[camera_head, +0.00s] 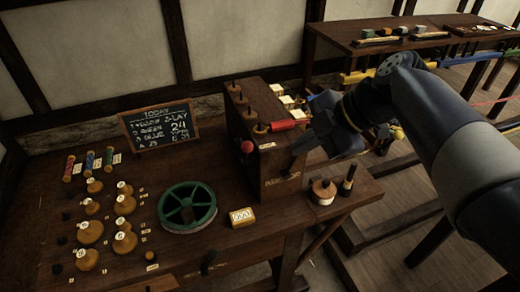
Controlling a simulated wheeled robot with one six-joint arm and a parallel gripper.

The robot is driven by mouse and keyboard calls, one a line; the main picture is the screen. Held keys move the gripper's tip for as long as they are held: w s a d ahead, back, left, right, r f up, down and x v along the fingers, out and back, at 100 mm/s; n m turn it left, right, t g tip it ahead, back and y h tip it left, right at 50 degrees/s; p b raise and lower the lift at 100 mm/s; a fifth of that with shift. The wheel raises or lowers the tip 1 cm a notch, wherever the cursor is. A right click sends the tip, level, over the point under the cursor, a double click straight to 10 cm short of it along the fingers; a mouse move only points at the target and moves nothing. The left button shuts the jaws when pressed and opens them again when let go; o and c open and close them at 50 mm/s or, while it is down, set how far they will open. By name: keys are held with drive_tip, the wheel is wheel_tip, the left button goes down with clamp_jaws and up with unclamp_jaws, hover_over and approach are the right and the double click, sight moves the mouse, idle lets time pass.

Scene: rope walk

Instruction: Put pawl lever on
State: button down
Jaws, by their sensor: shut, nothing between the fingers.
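A dark wooden box (270,172) stands at the right end of the bench. A red ball knob (248,146) sticks out of its left side, and a red cylinder (283,125) lies along its stepped top beside small pale labels. I cannot tell for certain which part is the pawl lever. My gripper (306,145) is at the box's right side, near the red cylinder, with its dark fingers towards the box. It is shut and empty. The fingertips are dark and partly lost against the box, so contact is unclear. My arm hides what lies behind it at the right.
The bench (140,264) carries a green spoked wheel (187,207), several wooden weights (90,232), colored spools (89,162), a yellow block (242,217) and a chalkboard (160,125). A second table (345,37) is behind.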

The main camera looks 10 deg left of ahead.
drive_tip(key=p, duration=0.3)
approach(246, 154)
drive_tip(key=shift+s+a+f, duration=0.3)
drive_tip(key=shift+a+f, duration=0.1)
drive_tip(key=shift+f, duration=0.2)
drive_tip(key=shift+s+a+f, duration=0.3)
drive_tip(key=shift+a+f, duration=0.05)
drive_tip(key=shift+f, duration=0.2)
drive_tip(key=shift+s+a+f, duration=0.25)
drive_tip(key=shift+a+f, duration=0.15)
drive_tip(key=shift+f, duration=0.2)
drive_tip(key=shift+r, duration=0.15)
